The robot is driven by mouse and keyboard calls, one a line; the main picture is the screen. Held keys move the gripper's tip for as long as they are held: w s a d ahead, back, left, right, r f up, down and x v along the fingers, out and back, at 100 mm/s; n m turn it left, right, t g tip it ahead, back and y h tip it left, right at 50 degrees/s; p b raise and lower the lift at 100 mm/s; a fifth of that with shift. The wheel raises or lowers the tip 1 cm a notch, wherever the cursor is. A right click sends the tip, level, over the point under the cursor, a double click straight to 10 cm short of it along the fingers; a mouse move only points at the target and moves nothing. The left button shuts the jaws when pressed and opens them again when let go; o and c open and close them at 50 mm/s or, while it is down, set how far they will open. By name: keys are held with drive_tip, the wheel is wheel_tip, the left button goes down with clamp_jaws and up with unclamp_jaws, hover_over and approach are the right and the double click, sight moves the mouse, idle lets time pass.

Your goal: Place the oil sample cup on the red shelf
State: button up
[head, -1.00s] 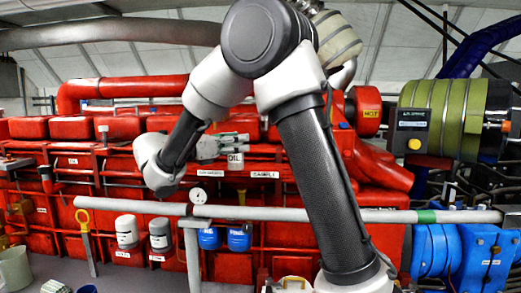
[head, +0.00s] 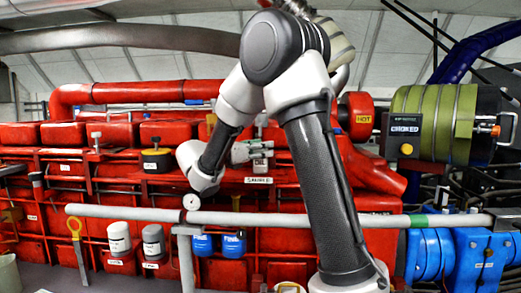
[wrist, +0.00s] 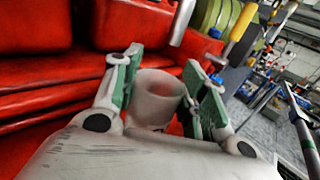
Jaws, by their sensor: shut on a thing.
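The pale oil sample cup (wrist: 158,95) is between the green-padded fingers of my gripper (wrist: 160,88) in the wrist view, its open mouth facing up. My gripper is shut on it. In the head view, my gripper (head: 255,150) holds the cup (head: 261,166) in front of the red engine, just above a white "SAMPLE" label (head: 259,180) on the red shelf (head: 288,181). Red ledges show behind and left of the cup in the wrist view. Whether the cup's base touches the shelf cannot be told.
A grey horizontal rail (head: 290,219) with a gauge (head: 191,202) crosses in front of the engine. A black and yellow cap (head: 157,158) stands left of my arm. White, grey and blue filters hang below the rail. A yellow-handled object (wrist: 243,22) and a metal cylinder are near the gripper's upper right.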

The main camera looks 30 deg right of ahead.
drive_tip(key=shift+f, duration=0.15)
drive_tip(key=o, duration=1)
drive_tip(key=shift+a, duration=0.35)
drive_tip(key=a, duration=0.3)
drive_tip(key=s+a, duration=0.1)
drive_tip(key=a, duration=0.3)
drive_tip(key=s+a, duration=0.1)
drive_tip(key=a, duration=0.3)
drive_tip(key=shift+s, duration=0.1)
